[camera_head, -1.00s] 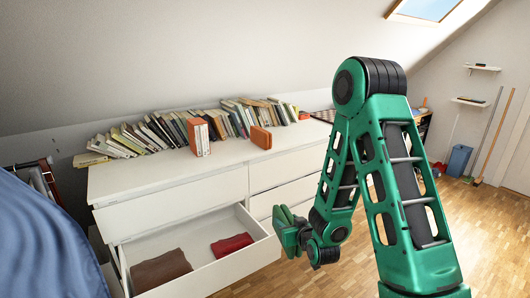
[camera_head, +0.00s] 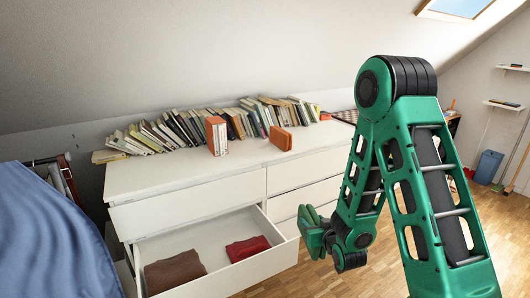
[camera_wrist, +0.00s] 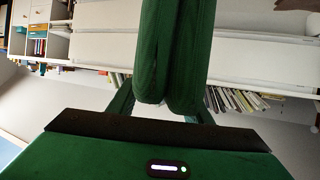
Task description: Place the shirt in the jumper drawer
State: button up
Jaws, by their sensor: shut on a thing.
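My gripper (camera_head: 325,238) is in front of the dresser, to the right of the open drawer and apart from it. It is shut on a dark green folded cloth, the shirt (camera_head: 310,228). In the wrist view the shirt (camera_wrist: 175,50) shows edge-on as two thick soft folds, partly hiding the fingers. The open drawer (camera_head: 205,236) is on the dresser's lower left. A brown folded garment (camera_head: 174,271) lies in its left part and a red folded garment (camera_head: 248,248) in its right part, with bare floor behind and between them.
Blue fabric (camera_head: 50,240) fills the lower left. Wooden floor (camera_head: 380,265) is open to the right.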

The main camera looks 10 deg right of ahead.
aim_at(218, 267)
jog(key=i, duration=0.85)
jog(key=u, duration=0.05)
